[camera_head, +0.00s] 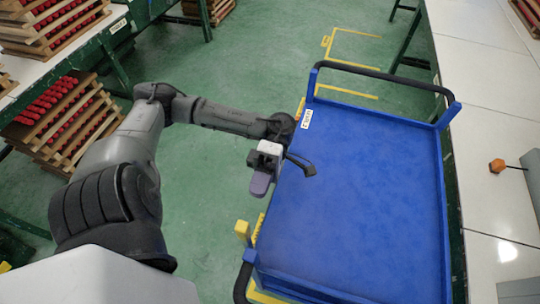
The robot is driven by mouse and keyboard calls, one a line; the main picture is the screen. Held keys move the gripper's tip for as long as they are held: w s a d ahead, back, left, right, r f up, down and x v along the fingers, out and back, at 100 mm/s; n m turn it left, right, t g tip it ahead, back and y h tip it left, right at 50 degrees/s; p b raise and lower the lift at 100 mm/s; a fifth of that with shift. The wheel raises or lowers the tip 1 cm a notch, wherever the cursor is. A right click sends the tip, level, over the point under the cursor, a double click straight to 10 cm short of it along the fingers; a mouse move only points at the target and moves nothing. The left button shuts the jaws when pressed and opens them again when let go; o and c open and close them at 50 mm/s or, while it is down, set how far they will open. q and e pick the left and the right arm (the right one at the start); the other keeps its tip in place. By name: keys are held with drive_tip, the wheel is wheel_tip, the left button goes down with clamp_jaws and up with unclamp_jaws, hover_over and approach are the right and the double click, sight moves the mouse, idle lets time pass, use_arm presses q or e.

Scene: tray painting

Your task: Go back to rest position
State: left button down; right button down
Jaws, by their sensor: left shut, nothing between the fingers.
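My left gripper (309,169) is at the end of the grey left arm, over the left edge of the blue cart. Its dark fingers are shut with nothing between them and point to the right over the cart's top. The blue cart (365,190) has a flat, empty top, and a dark handle bar shows at its far end. I cannot tell whether the fingers touch the cart. My right gripper is out of view.
A white table (495,90) runs along the right, with a small orange piece (497,166) on it. Slatted wooden trays with red parts (62,120) are stacked at left. Green floor (215,220) is open between them and the cart. Yellow tape (345,92) marks the floor.

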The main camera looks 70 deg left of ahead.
use_arm(q)
drive_tip(key=v, duration=0.7)
drive_tip(key=shift+w+a, duration=0.2)
drive_tip(key=shift+f, duration=0.1)
